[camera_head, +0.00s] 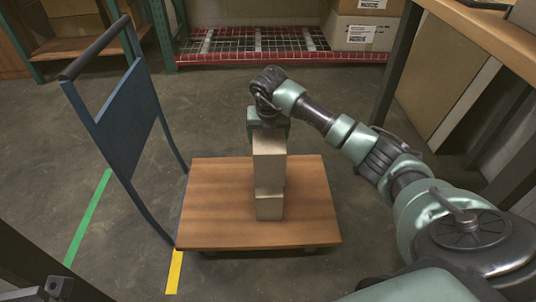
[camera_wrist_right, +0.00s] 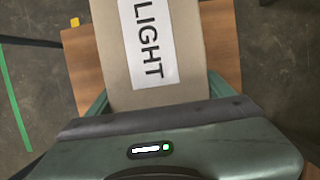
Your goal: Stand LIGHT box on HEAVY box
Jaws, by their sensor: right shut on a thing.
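The LIGHT box (camera_head: 269,170) is a tall beige carton, upright above the wooden deck of a cart. Its white label reading LIGHT shows in the right wrist view (camera_wrist_right: 150,40). My right gripper (camera_head: 268,128) is shut on its upper end from above, with a finger on each side in the wrist view. A second beige box (camera_head: 269,209) stands on the deck directly under it; I take it for the HEAVY box, as no label shows. The two look lined up, but I cannot tell whether they touch.
The cart's deck (camera_head: 217,205) is bare around the boxes. Its blue handle frame (camera_head: 128,120) rises at the left. A red-edged rack (camera_head: 250,58) with cartons (camera_head: 360,32) stands behind, and a table edge (camera_head: 480,30) is at the right. Green and yellow tape marks the floor.

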